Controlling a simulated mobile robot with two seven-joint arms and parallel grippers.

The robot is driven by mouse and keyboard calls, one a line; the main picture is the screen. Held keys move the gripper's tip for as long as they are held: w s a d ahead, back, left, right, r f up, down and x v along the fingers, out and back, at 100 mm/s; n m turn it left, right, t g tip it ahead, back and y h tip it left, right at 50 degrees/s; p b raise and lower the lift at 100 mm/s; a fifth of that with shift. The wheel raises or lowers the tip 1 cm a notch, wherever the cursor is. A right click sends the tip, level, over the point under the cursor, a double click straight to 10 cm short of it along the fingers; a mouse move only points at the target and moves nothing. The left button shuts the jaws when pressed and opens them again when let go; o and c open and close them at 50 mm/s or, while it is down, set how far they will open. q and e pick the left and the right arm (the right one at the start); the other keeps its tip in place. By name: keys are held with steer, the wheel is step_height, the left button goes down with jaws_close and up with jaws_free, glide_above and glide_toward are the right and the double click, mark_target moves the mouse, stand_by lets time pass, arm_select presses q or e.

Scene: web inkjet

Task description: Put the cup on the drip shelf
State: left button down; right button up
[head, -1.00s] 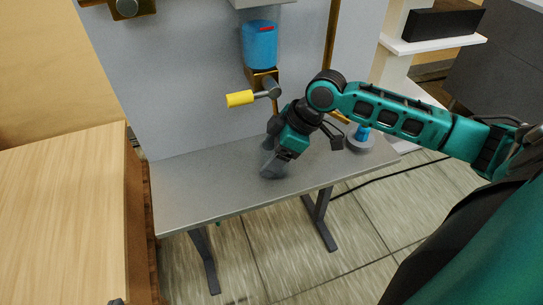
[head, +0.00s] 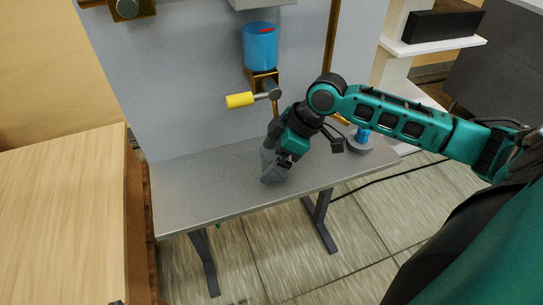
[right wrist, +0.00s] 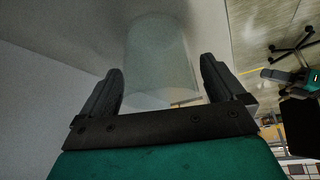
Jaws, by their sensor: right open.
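A pale, see-through cup (right wrist: 160,50) shows in the right wrist view, between and beyond the two dark fingers of my right gripper (right wrist: 160,68). The fingers are apart, one on each side of the cup's near end; I cannot tell whether they touch it. I cannot tell which surface is the drip shelf. My left gripper is not in view.
A blue tank (head: 260,48) and a yellow-handled lever (head: 240,99) are on the grey upright panel (head: 190,90) above the tabletop. A round grey piece with a blue top (head: 360,143) is at the right end. A wooden surface (head: 60,220) stands at the left.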

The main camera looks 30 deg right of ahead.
arm_select(q)
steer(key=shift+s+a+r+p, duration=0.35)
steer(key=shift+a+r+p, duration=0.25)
steer(key=shift+p, duration=0.7)
arm_select(e)
steer(key=v, duration=1.1)
steer(key=shift+d+r, duration=0.15)
steer(key=shift+r, duration=0.2)
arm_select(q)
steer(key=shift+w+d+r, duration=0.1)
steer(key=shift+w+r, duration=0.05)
arm_select(e)
steer(key=shift+s, duration=0.1)
